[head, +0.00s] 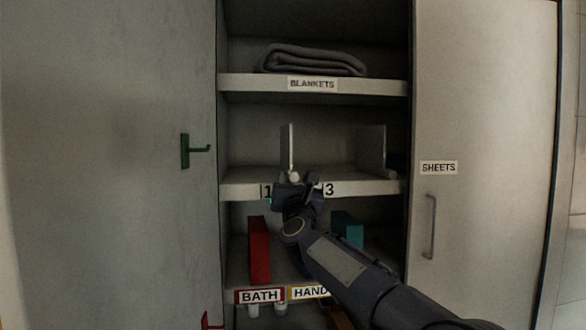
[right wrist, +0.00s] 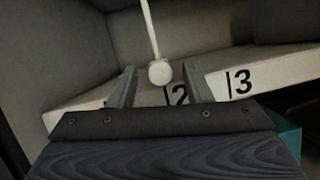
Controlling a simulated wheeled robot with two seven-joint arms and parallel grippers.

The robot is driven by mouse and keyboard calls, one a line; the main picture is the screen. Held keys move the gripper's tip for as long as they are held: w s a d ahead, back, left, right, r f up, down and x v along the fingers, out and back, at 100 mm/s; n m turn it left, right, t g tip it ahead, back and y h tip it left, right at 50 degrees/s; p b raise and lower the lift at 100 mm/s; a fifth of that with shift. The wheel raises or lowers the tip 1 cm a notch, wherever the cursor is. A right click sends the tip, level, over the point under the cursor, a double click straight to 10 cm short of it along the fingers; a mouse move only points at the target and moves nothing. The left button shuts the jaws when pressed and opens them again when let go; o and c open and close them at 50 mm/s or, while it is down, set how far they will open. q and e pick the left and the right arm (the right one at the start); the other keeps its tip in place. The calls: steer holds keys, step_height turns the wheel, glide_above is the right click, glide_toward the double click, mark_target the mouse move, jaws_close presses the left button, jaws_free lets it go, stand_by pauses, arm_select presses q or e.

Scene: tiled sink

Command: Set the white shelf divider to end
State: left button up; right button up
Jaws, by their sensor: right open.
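The white shelf divider (head: 291,148) stands upright on the middle shelf (head: 243,190), left of centre. A round white knob (right wrist: 160,72) at its lower front end shows in the right wrist view, with the thin divider (right wrist: 150,25) rising behind it. My right gripper (head: 293,180) is in front of the shelf edge at the divider. In the right wrist view the open fingers (right wrist: 158,82) lie on either side of the knob, with gaps visible. The shelf edge carries the marks 1, 2 and 3; the 2 is behind the gripper in the head view. My left gripper is not in view.
Another upright pale panel (head: 371,148) stands right on the same shelf. A folded grey blanket (head: 313,60) lies above. A red object (head: 259,250) and a teal one (head: 347,229) are below. Cabinet doors flank the opening; a green hook (head: 190,150) is on the left one.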

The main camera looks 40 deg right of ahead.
steer(key=p+x, duration=0.1)
steer(key=x, duration=0.2)
steer(key=shift+w+r+p, duration=0.1)
steer(key=shift+r+p, duration=0.15)
steer(key=shift+p, duration=0.05)
steer(key=shift+w+d, duration=0.15)
steer(key=shift+w, duration=0.05)
jaws_close()
